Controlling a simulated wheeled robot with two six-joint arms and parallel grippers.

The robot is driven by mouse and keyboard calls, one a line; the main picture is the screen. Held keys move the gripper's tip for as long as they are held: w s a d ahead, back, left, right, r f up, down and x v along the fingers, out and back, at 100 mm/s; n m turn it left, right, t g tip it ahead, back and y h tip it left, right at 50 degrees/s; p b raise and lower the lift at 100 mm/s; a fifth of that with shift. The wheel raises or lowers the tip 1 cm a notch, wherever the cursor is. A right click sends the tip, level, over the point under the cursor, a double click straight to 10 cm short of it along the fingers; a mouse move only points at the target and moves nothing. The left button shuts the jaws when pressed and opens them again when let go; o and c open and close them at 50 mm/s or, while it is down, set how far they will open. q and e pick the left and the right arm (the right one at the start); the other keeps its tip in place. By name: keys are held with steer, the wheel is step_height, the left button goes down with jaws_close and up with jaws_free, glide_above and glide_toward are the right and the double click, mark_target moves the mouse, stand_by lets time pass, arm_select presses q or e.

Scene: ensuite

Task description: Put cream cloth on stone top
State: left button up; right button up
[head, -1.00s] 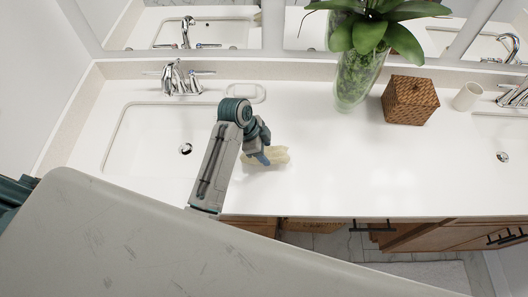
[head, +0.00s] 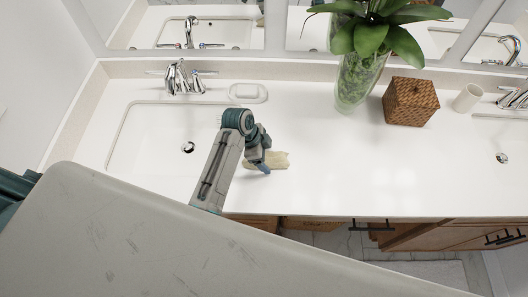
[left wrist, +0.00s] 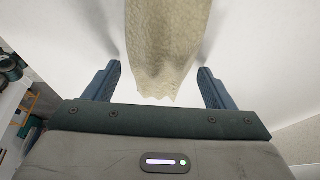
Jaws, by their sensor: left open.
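The cream cloth (head: 277,160) lies crumpled on the white stone top (head: 310,185), to the right of the left sink. My left gripper (head: 263,167) is over the cloth's left end in the head view. In the left wrist view, the open fingers of my left gripper (left wrist: 157,86) stand on either side of the near end of the cloth (left wrist: 165,50), with clear space between each finger and the cloth. Whether the fingertips touch the stone top cannot be told. My right gripper is not in view.
A sink (head: 160,140) with a chrome faucet (head: 182,78) is at left, beside a white soap dish (head: 248,92). A plant vase (head: 357,80), woven box (head: 411,101) and white cup (head: 467,97) stand at right. The counter's front middle is clear. A pale panel (head: 180,240) fills the foreground.

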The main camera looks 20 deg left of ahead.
arm_select(q)
steer(key=b+v, duration=0.4)
steer(key=v, duration=0.6)
steer(key=shift+a, duration=0.1)
steer(key=shift+p+v, duration=0.6)
steer(key=shift+v, duration=0.5)
